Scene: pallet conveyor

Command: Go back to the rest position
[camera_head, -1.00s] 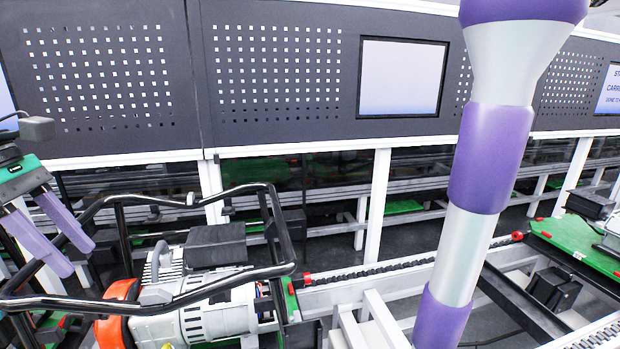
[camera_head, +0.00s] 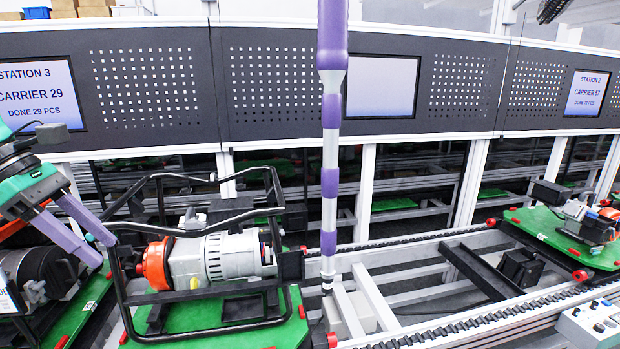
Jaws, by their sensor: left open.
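My left gripper (camera_head: 98,251) is at the left of the head view, with a green and black body and two purple fingers pointing down to the right. Its fingers are apart, with nothing seen between them. The tips overlap the left end of a black tube frame (camera_head: 226,216) in the picture; I cannot tell whether they touch it. The frame surrounds a grey and orange engine unit (camera_head: 217,257) on a green pallet (camera_head: 193,312). My right gripper is out of view.
A purple and silver pole (camera_head: 330,170) stands in the middle of the view. Another green pallet (camera_head: 555,240) with a machine sits at the right. A dark perforated panel with screens (camera_head: 383,86) runs behind. A button box (camera_head: 592,323) is at the lower right.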

